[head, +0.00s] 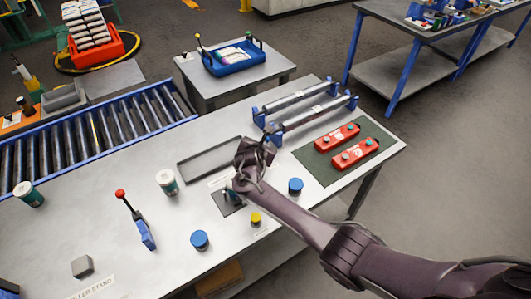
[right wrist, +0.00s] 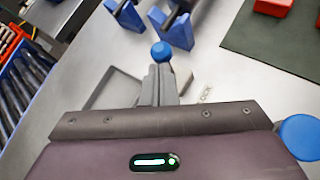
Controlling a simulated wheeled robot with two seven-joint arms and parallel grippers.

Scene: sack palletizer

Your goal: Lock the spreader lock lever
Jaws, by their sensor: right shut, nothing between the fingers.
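My right gripper (head: 266,146) reaches over the middle of the table, and its fingers (right wrist: 159,80) are shut and empty. In the right wrist view a blue ball knob (right wrist: 162,53) shows just past the fingertips; I cannot tell whether they touch. What carries the knob is hidden by the fingers, and I cannot tell whether it is the spreader lock lever. Another lever, with a red knob (head: 120,193) on a dark rod, leans over a blue base (head: 146,236) at the left. My left gripper is not in view.
Two rollers (head: 305,107) on blue brackets (right wrist: 175,30) lie beyond the gripper. A dark tray (head: 186,172) is left of it. Red control boxes (head: 355,155) lie on a dark mat (head: 313,169). A roller conveyor (head: 90,138) borders the left.

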